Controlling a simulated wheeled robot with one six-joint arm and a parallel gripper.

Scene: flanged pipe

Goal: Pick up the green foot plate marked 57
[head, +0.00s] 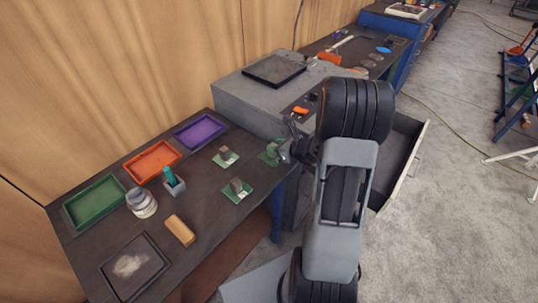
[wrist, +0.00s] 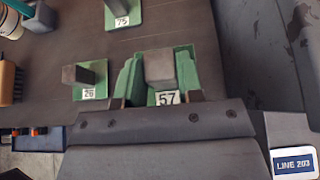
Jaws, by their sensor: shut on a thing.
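The green foot plate marked 57 (wrist: 186,68) is in the wrist view, with a grey block standing on it and a white number label at its near edge. My gripper (wrist: 158,93) is shut on this plate, with a finger at each side. In the head view my gripper (head: 284,152) is at the right end of the dark table, at a green plate (head: 268,154) partly hidden by it. I cannot tell whether the plate is clear of the tabletop.
Two other green plates (head: 226,158) (head: 238,192) with grey blocks stand left of my gripper; one reads 26 (wrist: 88,93). Green (head: 95,203), orange (head: 152,161) and purple (head: 201,132) trays, a jar (head: 141,203) and a brush (head: 180,230) are further left. An open drawer (head: 405,165) is at right.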

